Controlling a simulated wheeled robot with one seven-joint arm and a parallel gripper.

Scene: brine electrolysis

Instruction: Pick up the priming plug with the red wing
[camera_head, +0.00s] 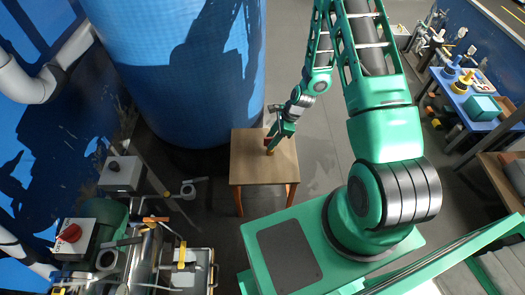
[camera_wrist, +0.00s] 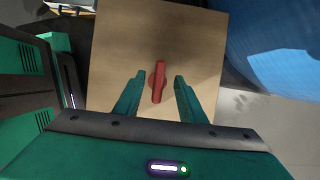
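The priming plug with the red wing (camera_wrist: 158,82) stands on a small wooden table (camera_wrist: 120,40). In the wrist view its narrow red wing points roughly up and down the picture, with a round red part under it. My gripper (camera_wrist: 154,88) is open, with one green finger on each side of the plug and a visible gap to both. In the head view my gripper (camera_head: 273,143) is over the middle of the table (camera_head: 247,172). Only a little of the plug shows there, and the fingers hide most of it.
A large blue tank (camera_head: 180,70) stands behind and left of the table. Piping and a box with a red knob (camera_head: 70,233) are at lower left. A blue bench (camera_head: 468,95) with yellow and grey items is at upper right. The tabletop around the plug is clear.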

